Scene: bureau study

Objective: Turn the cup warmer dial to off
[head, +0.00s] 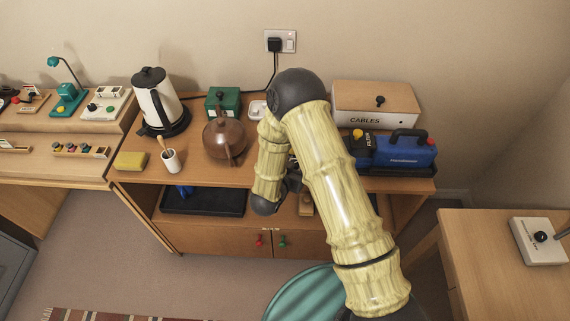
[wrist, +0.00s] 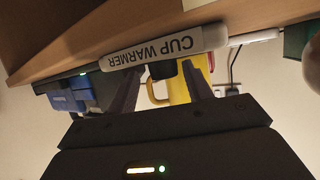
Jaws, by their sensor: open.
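The cup warmer (wrist: 148,53) shows in the wrist view, upside down, as a pale bar with the words CUP WARMER on its front. A small black knob (wrist: 162,70), which looks like its dial, sits beside the label. My gripper (wrist: 164,72) is open, with one dark finger on each side of the knob; I cannot tell whether they touch it. The dial's setting cannot be read. A yellow mug (wrist: 178,90) shows behind the knob. In the head view my arm hides the cup warmer, the mug and the fingertips.
A brown teapot (head: 222,138) and a green box (head: 223,102) stand left of my arm. A kettle (head: 158,105) is farther left. A shelf with a black tray (head: 205,203) lies below.

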